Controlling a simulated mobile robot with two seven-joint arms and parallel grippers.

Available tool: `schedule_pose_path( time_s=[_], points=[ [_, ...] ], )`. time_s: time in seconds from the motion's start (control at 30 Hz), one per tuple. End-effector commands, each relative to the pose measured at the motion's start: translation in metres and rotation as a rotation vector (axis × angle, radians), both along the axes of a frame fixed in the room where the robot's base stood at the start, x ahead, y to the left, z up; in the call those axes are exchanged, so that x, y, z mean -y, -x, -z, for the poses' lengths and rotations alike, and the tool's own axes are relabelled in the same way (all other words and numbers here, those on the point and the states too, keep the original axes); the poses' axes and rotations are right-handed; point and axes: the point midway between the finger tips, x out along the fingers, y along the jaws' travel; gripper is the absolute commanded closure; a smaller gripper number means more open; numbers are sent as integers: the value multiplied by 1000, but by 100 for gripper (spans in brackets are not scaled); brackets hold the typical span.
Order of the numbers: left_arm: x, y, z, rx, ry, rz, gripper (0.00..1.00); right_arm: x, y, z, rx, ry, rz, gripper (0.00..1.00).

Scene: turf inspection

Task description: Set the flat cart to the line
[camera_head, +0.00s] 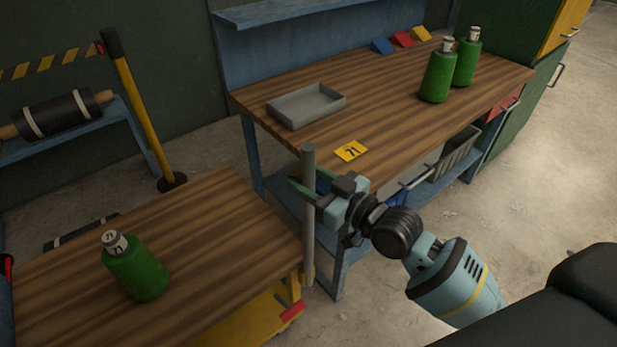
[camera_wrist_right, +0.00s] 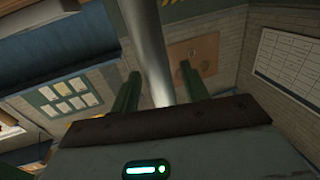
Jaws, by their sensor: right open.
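The flat cart (camera_head: 205,240) has a wooden top and a yellow lower frame, and stands at the lower left in the head view. A grey upright post (camera_head: 309,245) rises at its right edge, and it also shows in the wrist view (camera_wrist_right: 150,55). My right gripper (camera_head: 305,183) is at the upper part of this post. In the wrist view its two green fingers stand open on either side of the post, with a gap visible at the right finger. A green bottle (camera_head: 137,270) marked 71 stands on the cart. I see no floor line. My left gripper is out of view.
A wooden workbench (camera_head: 390,105) stands behind the cart, with a grey tray (camera_head: 290,112), a yellow 71 tag (camera_head: 351,150) and two green bottles (camera_head: 437,75). A yellow barrier post (camera_head: 140,120) stands at the left. Bare concrete floor (camera_head: 560,170) lies at the right.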

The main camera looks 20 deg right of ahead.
Motion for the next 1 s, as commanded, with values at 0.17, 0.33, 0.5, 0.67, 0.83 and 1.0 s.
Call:
schedule_pose_path(
  time_s=[0.17,0.33,0.5,0.67,0.83,1.0],
  points=[
    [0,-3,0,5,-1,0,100,-3,-4,0,-1,1,-1,55],
    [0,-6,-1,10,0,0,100,-3,-4,0,-1,1,-1,55],
    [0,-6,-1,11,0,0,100,-2,-4,0,-1,1,-1,77],
    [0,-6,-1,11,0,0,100,-2,-3,0,-1,1,-1,98],
    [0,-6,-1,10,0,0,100,-2,-3,0,-1,1,-1,100],
    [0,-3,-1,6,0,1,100,-3,-4,0,-1,1,-1,100]
  ],
)
